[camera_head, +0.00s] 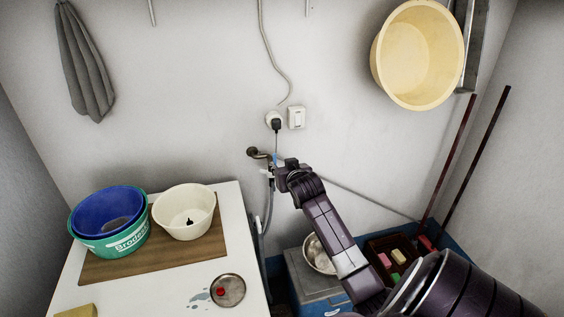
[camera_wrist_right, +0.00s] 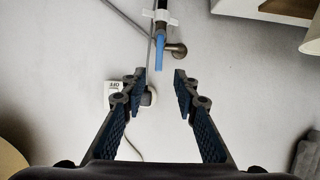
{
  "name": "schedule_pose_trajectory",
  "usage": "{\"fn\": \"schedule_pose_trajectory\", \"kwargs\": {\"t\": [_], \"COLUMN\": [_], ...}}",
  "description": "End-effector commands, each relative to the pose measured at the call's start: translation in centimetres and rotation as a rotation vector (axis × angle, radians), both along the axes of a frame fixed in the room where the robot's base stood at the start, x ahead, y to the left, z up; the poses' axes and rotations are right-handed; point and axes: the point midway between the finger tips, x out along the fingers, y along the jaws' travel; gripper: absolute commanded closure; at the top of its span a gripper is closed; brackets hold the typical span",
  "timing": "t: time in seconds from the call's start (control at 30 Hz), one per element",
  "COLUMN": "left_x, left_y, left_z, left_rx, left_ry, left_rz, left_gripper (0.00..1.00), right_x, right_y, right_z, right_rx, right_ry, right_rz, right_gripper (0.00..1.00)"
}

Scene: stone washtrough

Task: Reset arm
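My right arm reaches from the lower right of the head view toward the wall tap (camera_head: 258,154). My right gripper (camera_head: 287,164) is beside the tap there, its fingers small and hard to make out. In the right wrist view my right gripper (camera_wrist_right: 160,97) is open, with nothing between its two blue-padded fingers. The tap (camera_wrist_right: 176,48) and a hose end with a blue tip (camera_wrist_right: 159,50) show just beyond the fingertips, apart from them. My left gripper is in neither view.
A white table (camera_head: 180,287) at left holds blue (camera_head: 108,207) and green (camera_head: 112,243) basins, a cream bowl (camera_head: 184,212) and a round lid (camera_head: 229,291). A yellow basin (camera_head: 417,55) hangs on the wall. A brown tray (camera_head: 372,246) with soaps sits at lower right.

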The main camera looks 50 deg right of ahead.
Motion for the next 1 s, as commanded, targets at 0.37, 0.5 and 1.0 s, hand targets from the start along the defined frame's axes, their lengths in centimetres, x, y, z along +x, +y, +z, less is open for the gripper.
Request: {"fn": "schedule_pose_trajectory", "kwargs": {"t": [0.37, 0.5, 1.0], "left_x": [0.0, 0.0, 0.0], "left_y": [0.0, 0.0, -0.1], "left_z": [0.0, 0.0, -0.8], "left_rx": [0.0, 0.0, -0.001], "left_ry": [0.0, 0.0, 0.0], "left_rz": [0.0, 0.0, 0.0], "left_gripper": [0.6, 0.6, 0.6], "right_x": [-0.5, -0.5, -1.4], "right_y": [0.3, 0.3, 3.4], "right_z": [0.2, 0.2, -10.8], "right_rx": [0.0, 0.0, 0.029], "right_ry": [0.001, 0.001, 0.148], "right_rz": [-0.001, -0.001, 0.059], "right_gripper": [0.72, 0.72, 0.72]}}
